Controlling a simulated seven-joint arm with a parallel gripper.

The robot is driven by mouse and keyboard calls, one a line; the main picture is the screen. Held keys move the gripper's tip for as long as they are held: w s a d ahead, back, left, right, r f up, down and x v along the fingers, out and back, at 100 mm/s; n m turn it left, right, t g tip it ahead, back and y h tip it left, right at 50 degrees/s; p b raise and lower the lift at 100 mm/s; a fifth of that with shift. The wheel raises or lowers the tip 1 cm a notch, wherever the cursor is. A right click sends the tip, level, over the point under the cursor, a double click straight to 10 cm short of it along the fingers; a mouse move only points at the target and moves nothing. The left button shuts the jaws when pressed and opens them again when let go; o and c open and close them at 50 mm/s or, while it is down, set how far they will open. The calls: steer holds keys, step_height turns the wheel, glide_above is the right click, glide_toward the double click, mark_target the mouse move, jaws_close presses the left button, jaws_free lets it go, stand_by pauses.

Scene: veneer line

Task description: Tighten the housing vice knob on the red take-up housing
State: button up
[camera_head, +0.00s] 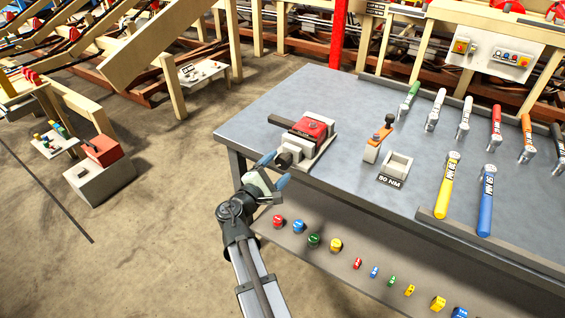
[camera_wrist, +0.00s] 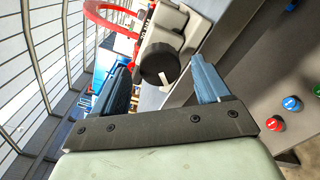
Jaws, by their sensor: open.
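The red take-up housing (camera_head: 309,128) sits in a pale grey vice (camera_head: 298,146) at the near left corner of the workbench. The dark round vice knob (camera_head: 283,158) faces the near left side. In the wrist view the knob (camera_wrist: 159,64) is a black cylinder with a white mark on its face, and the pale vice body (camera_wrist: 178,22) is behind it. My gripper (camera_head: 272,170) is open and empty, with blue fingers. In the wrist view the knob appears between and beyond the fingertips of my gripper (camera_wrist: 160,75). I see no clear contact with it.
The grey workbench (camera_head: 340,95) carries an orange tool stand (camera_head: 377,145), a block by the 80 NM label (camera_head: 396,165), and several coloured wrenches, including a yellow one (camera_head: 447,185) and a blue one (camera_head: 487,200). A lower shelf (camera_head: 330,262) holds several coloured caps.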

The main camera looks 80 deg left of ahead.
mark_target(281, 164)
steer(key=shift+x, duration=1.6)
